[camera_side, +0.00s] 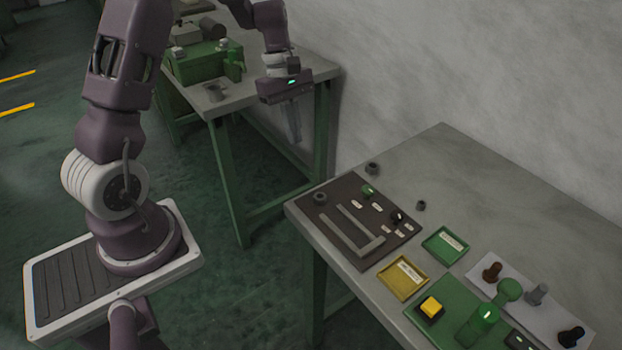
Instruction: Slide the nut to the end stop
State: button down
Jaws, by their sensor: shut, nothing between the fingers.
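A dark hex nut (320,198) lies on the dark board (350,190) near its left corner, by the far end of the channel. Two pale rails form this channel (348,226), and a pale cross bar, the end stop (370,246), closes its near end. My gripper (292,138) hangs in the air left of and above the board, well away from the nut. It points down, shut and empty.
Two more dark nuts (372,167) (420,205) lie on the tabletop. Green and black knobs and white labels share the board. A yellow tray (402,278), green tray (445,246) and green control panel (478,320) stand nearby. Another green-legged table (240,90) stands behind.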

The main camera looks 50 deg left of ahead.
jog(key=d+f, duration=0.2)
jog(key=f, duration=0.1)
jog(key=d+f, duration=0.2)
jog(key=f, duration=0.1)
jog(key=d+f, duration=0.2)
jog(key=f, duration=0.1)
jog(key=shift+f, duration=0.25)
jog(key=shift+d, duration=0.25)
jog(key=d, duration=1.4)
jog(key=shift+d, duration=0.25)
